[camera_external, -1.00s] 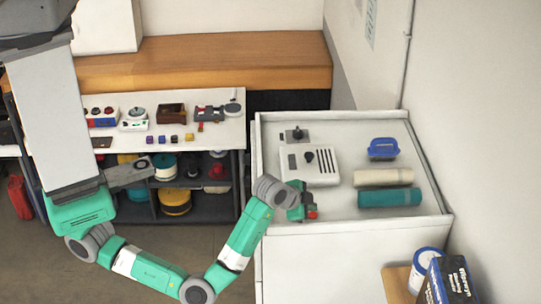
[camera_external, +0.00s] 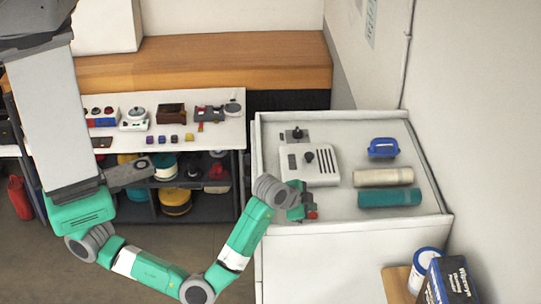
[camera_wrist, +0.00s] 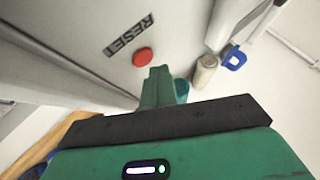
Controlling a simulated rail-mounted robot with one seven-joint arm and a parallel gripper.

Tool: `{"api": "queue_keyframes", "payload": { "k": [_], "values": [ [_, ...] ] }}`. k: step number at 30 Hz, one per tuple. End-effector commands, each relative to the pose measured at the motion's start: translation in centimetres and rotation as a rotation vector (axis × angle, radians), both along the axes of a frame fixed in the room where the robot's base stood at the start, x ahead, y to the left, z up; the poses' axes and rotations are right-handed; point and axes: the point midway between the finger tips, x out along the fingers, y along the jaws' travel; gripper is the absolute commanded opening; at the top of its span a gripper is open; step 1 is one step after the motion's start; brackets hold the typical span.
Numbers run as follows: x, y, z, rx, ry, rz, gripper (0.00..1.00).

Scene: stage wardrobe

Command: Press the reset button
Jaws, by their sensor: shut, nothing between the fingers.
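The red round reset button (camera_wrist: 142,57) is on a pale surface in the wrist view. A dark label reading RESET (camera_wrist: 128,33) is beside it. In the external view a small red spot, apparently the button (camera_external: 313,215), shows at the front of the white-rimmed top of the cabinet. My green gripper (camera_wrist: 157,72) is shut and empty, its tips close beside the button. A narrow strip of pale surface shows between tips and button in the wrist view. In the external view my gripper (camera_external: 302,210) is just left of the red spot and partly hidden by my wrist.
On the white cabinet top (camera_external: 340,212) are a teal roll (camera_external: 390,198), a cream roll (camera_external: 383,177), a blue-handled item (camera_external: 383,148) and a grey-white box with a black knob (camera_external: 310,166). Its raised rim (camera_external: 350,227) runs along the front. A shelf unit (camera_external: 200,180) stands at left.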

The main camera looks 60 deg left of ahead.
Motion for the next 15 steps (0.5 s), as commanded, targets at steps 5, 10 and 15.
{"api": "queue_keyframes", "payload": {
  "k": [5,10,15],
  "values": [
    [0.00,0.01,-0.10,0.000,0.001,0.001,0.00],
    [0.01,0.02,-0.68,0.000,0.000,0.000,0.00],
    [0.00,-0.01,-0.85,0.000,0.000,0.000,0.00]
  ]
}}
